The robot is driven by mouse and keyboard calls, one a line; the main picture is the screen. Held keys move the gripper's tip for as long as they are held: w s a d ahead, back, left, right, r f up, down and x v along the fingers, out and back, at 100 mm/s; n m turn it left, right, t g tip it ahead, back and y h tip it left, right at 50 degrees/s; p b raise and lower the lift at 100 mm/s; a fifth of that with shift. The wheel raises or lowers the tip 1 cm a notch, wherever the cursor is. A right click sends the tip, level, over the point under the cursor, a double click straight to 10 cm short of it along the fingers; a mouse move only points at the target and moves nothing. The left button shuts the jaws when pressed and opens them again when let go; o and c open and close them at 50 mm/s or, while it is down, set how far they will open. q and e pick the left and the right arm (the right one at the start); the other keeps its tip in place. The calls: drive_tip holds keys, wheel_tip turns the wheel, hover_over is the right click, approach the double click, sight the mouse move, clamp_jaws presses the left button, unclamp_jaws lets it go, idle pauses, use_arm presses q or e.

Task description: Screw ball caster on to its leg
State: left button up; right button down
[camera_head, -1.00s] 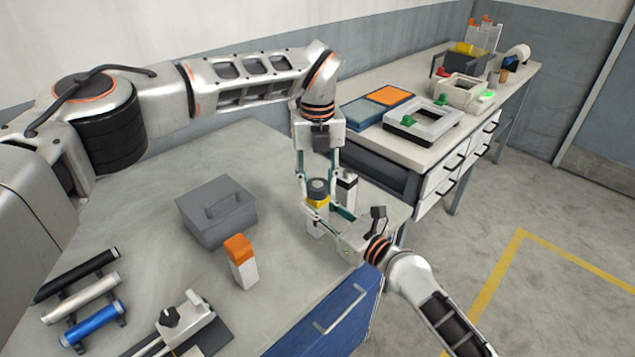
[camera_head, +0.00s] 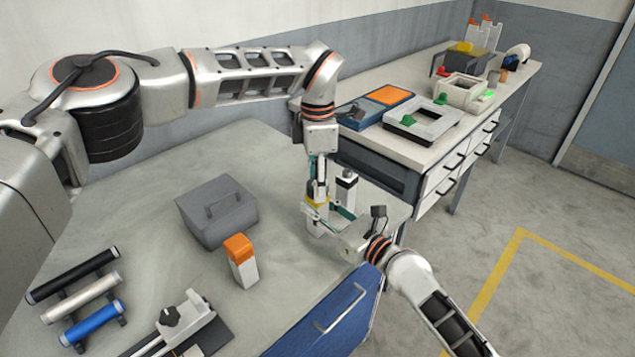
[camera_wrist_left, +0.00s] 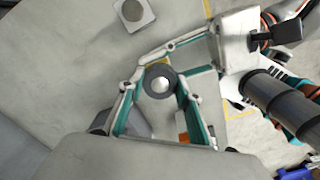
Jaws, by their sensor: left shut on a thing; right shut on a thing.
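The ball caster (camera_wrist_left: 160,84) is a dark grey disc with a shiny ball on top, seen from above in the left wrist view. It stands upright over a pale leg (camera_head: 315,228), with a yellow band (camera_head: 312,198) between them. My left gripper (camera_head: 317,187) points straight down from above and is shut on the caster. Its fingers mostly hide the caster in the head view. My right gripper (camera_head: 328,212) reaches in from the lower right and is shut on the leg below. The thread is hidden, and I cannot tell how deep the caster sits.
A white post with a black top (camera_head: 346,188) stands close behind the grippers. Coloured rollers (camera_head: 90,322) and a clamp fixture (camera_head: 185,322) lie at the front left.

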use_arm(q)
drive_tip(key=o, duration=1.2)
drive_tip(key=shift+r, duration=2.3)
drive_tip(key=shift+c, duration=0.4)
